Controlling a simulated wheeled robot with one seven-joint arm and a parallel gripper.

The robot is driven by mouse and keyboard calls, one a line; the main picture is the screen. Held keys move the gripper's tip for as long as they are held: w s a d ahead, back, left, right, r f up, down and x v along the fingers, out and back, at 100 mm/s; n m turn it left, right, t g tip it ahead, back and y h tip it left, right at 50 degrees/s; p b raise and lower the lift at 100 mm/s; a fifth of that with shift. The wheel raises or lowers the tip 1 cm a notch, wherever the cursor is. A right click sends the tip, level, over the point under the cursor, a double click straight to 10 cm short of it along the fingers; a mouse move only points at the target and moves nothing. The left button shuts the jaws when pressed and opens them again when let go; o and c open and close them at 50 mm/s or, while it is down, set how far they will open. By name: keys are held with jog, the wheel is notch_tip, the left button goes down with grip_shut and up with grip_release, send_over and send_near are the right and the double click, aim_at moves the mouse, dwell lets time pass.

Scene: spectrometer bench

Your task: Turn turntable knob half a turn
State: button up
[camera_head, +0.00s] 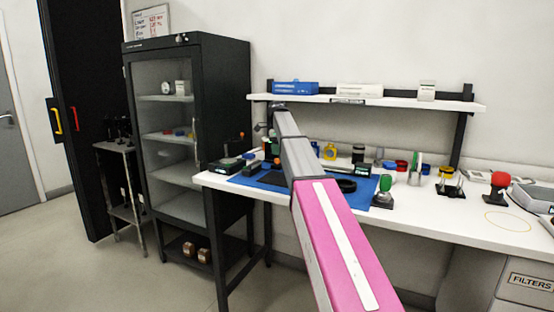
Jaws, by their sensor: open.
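My arm reaches from the bottom of the picture toward the back left of the bench. Its far end bends near the shelf's left end. I cannot make out my gripper there; it seems hidden behind my own arm. A dark instrument (271,149) stands behind my arm at the left part of the bench, partly covered. I cannot tell whether it carries the turntable knob, and no knob on a turntable can be picked out. A blue mat (248,181) lies under this area, with a dark flat piece on it.
The white bench (448,227) holds several small items. A green-topped stand (384,190) and a red-topped stand (497,188) rise at the right. A shelf (375,101) with boxes runs above. A dark glass-front cabinet (222,95) stands close at the left.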

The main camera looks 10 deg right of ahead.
aim_at(277, 159)
jog(key=shift+f, duration=2.15)
jog(key=c, duration=0.9)
